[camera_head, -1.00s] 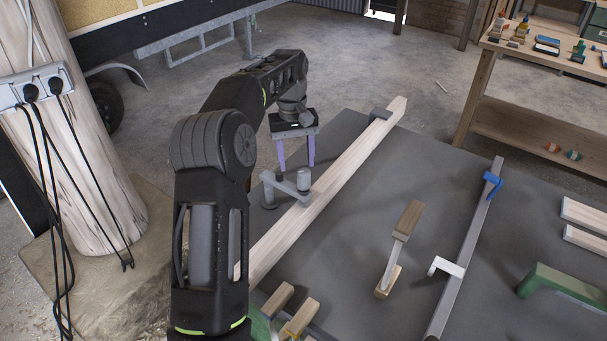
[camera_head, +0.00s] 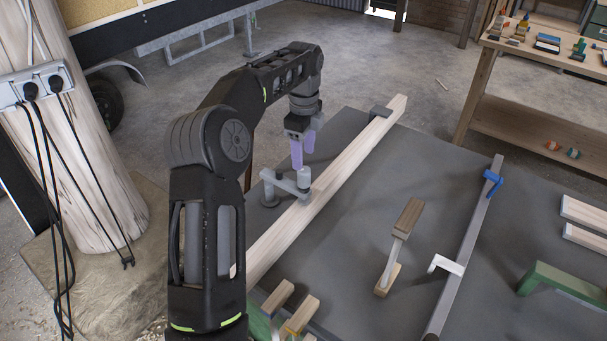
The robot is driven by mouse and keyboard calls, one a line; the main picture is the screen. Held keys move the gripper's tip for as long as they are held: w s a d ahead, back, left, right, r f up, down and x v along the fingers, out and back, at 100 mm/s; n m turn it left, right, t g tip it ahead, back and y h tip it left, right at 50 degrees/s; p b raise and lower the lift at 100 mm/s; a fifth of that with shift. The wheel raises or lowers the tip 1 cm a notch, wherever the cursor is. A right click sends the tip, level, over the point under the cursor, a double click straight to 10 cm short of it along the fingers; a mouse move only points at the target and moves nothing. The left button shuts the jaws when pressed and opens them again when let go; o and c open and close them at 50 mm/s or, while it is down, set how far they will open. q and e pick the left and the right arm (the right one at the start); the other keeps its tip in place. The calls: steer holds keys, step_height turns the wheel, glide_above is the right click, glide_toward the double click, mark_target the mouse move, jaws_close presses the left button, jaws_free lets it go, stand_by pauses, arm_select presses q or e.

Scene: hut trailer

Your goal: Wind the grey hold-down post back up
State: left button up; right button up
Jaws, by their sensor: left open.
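The grey hold-down (camera_head: 284,186) stands on the dark bench top at the left edge of a long pale board. Its arm reaches over the board, and its upright post (camera_head: 303,180) stands at the arm's end above the wood. Whether the post's foot touches the board I cannot tell. My left gripper (camera_head: 303,155) points down with its purple fingers open, just above and behind the post's top. The fingers appear apart from the post, with nothing between them. My right gripper is out of view.
The long board (camera_head: 350,161) runs diagonally across the bench top (camera_head: 370,215), against a dark stop at its far end. A wooden clamp (camera_head: 398,247) and a long bar clamp (camera_head: 465,245) lie to the right. A green clamp (camera_head: 555,283) lies further right.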

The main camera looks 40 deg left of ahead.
mark_target(304, 169)
arm_select(q)
steer(key=shift+f+p, duration=0.8)
steer(key=shift+f, duration=3.15)
steer(key=shift+c, duration=0.4)
jaws_close()
